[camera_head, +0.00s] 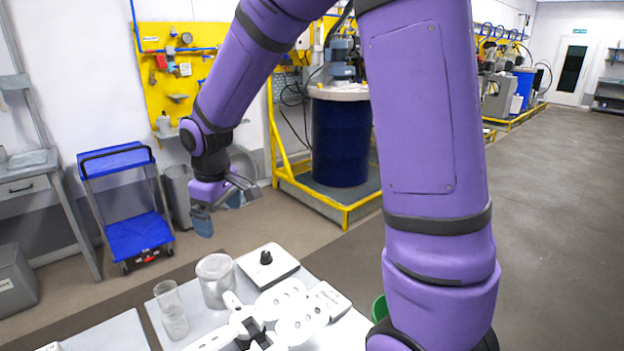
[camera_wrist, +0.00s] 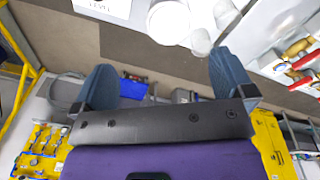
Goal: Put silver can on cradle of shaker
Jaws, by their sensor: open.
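A silver can (camera_head: 216,281) stands upright on the white worktop, in the lower middle of the head view. In the wrist view a pale round shape at the top edge (camera_wrist: 172,22) looks like this can. A white device with pale round pieces (camera_head: 284,300) lies to its right and in front. It may be the shaker, but I cannot clearly make out its cradle. My gripper (camera_head: 226,203) is open and empty, above and beyond the can, apart from it. Both spread blue fingers show in the wrist view (camera_wrist: 165,86), with nothing between them.
A clear beaker (camera_head: 171,312) stands just left of the can. A white box with a black knob (camera_head: 267,266) sits behind it on the right. A blue cart (camera_head: 137,235), a blue drum (camera_head: 340,142) and a yellow frame (camera_head: 343,210) stand beyond. Floor on the right is clear.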

